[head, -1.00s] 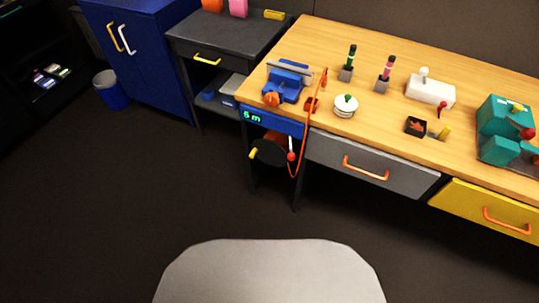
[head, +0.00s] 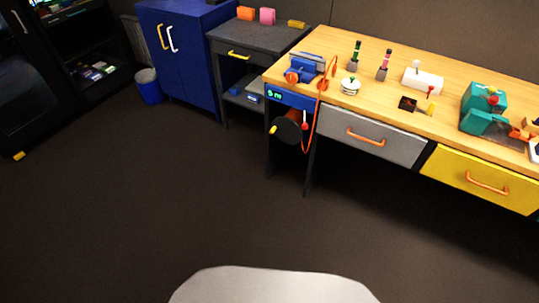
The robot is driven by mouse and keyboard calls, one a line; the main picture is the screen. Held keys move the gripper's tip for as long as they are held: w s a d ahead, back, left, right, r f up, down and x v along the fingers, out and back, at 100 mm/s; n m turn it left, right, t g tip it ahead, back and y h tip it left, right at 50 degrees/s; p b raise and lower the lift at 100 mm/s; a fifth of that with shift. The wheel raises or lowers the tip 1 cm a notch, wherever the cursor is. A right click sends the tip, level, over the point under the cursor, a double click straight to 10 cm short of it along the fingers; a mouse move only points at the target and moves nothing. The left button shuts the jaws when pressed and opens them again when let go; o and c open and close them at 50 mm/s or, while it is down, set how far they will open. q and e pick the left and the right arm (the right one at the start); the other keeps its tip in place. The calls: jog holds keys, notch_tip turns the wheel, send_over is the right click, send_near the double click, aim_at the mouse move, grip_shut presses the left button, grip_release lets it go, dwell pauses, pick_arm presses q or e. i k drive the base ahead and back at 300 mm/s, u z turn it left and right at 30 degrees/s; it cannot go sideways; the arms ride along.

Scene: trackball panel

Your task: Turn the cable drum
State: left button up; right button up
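The cable drum (head: 288,130) is a dark round drum under the left end of the wooden workbench. A yellow knob (head: 273,130) sticks out at its left, and a small red-tipped lever (head: 305,127) is at its right. A blue panel with a green display (head: 275,94) is mounted above it. An orange cable (head: 315,117) hangs from the bench top in a loop beside the drum. Neither of my grippers is in view.
The workbench (head: 330,45) carries a blue device (head: 306,66) and a teal machine (head: 482,110). Below it are a grey drawer (head: 370,140) and a yellow drawer (head: 480,182). A blue cabinet (head: 190,60) and a bin (head: 149,87) stand left. The floor (head: 150,200) in front is clear.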

aim_at(287, 128)
jog(key=z, duration=0.9)
jog(key=i, duration=1.2)
jog(key=u, duration=0.75)
jog(key=i, duration=0.7)
jog(key=u, duration=0.65)
